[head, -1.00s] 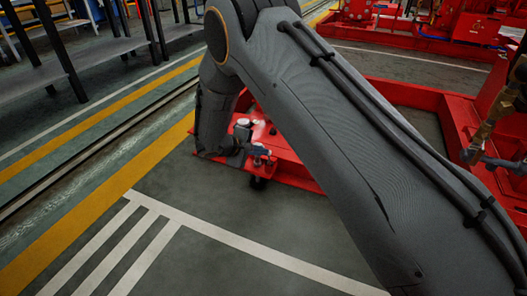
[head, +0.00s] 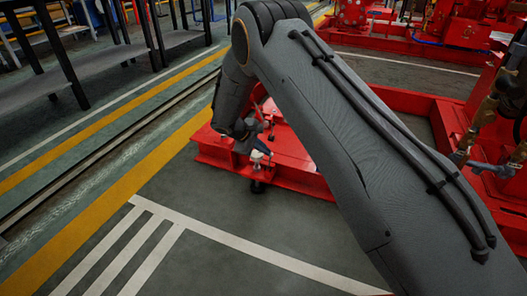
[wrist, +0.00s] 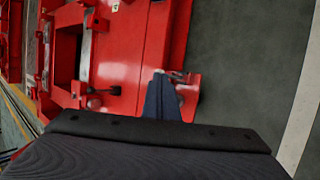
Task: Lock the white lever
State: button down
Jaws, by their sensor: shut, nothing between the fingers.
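A small whitish piece (head: 257,156), which looks like the white lever, stands at the near edge of the red base frame (head: 220,152). My arm reaches down beside it, and my gripper (head: 264,148) is shut and empty, close to the piece.
The red frame's opening (wrist: 66,55) and a dark fitting (wrist: 104,92) lie left of my gripper in the wrist view. A black foot (head: 258,186) sits under the frame edge. The floor (head: 190,200) in front is clear. Dark shelving (head: 110,45) stands at the back left.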

jog(key=shift+r+p, duration=0.3)
jog(key=shift+r, duration=0.3)
jog(key=w+r+p+v, duration=0.1)
jog(key=p+v, duration=0.4)
jog(key=v, duration=0.8)
jog(key=shift+w+d+r+p, duration=0.15)
jog(key=shift+w+r+p, duration=0.2)
jog(key=shift+r, duration=0.1)
